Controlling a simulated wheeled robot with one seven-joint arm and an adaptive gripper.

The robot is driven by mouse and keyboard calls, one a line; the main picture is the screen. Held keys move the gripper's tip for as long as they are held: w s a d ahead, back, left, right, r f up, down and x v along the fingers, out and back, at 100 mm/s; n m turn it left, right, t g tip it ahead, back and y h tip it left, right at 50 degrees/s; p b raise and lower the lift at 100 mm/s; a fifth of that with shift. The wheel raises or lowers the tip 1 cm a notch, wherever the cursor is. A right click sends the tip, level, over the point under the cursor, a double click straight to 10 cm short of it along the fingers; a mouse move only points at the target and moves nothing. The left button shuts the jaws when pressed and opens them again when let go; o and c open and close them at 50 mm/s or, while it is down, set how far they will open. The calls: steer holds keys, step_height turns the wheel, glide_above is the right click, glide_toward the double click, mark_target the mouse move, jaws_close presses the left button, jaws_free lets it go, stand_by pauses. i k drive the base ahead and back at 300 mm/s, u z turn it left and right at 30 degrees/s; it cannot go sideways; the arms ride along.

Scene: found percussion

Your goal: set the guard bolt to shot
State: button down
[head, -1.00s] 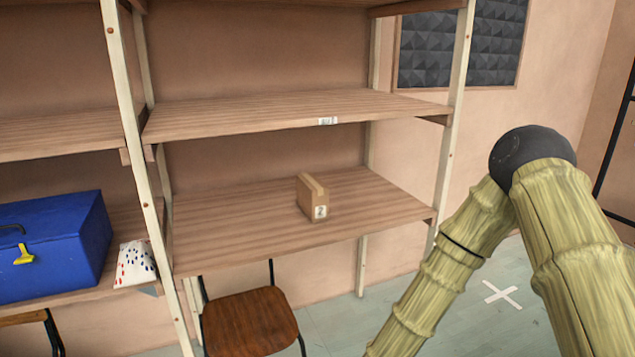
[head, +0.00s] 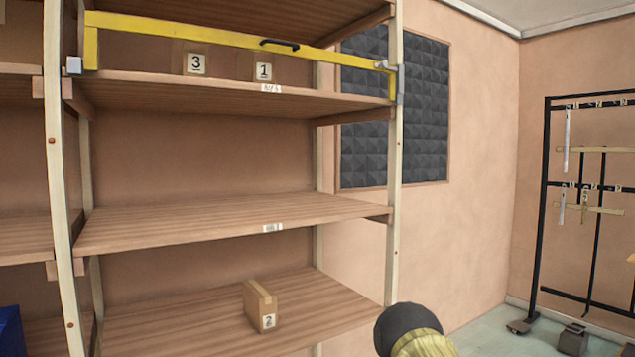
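A yellow guard bar (head: 222,36) with a black handle (head: 280,44) runs across the front of an upper shelf in the head view. At its right end, on the shelf post, is a small grey metal fitting (head: 386,66), which looks like the guard bolt. It is too small to tell whether it is shot or drawn. A pale bracket (head: 74,65) sits at the bar's left end. My arm's dark rounded joint shows at the bottom; my gripper is out of view.
Boxes marked 3 (head: 196,64) and 1 (head: 264,72) stand behind the bar. A box marked 2 (head: 260,305) stands on a lower shelf. The middle shelf (head: 200,222) is empty. A black rack (head: 543,200) stands at the right.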

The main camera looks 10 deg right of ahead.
mark_target(384, 65)
steer(key=u, duration=0.05)
steer(key=k, duration=0.5)
steer(key=z, duration=1.55)
steer(key=i, duration=0.75)
steer(key=u, duration=1.55)
steer(key=i, duration=0.2)
steer(key=u, duration=0.05)
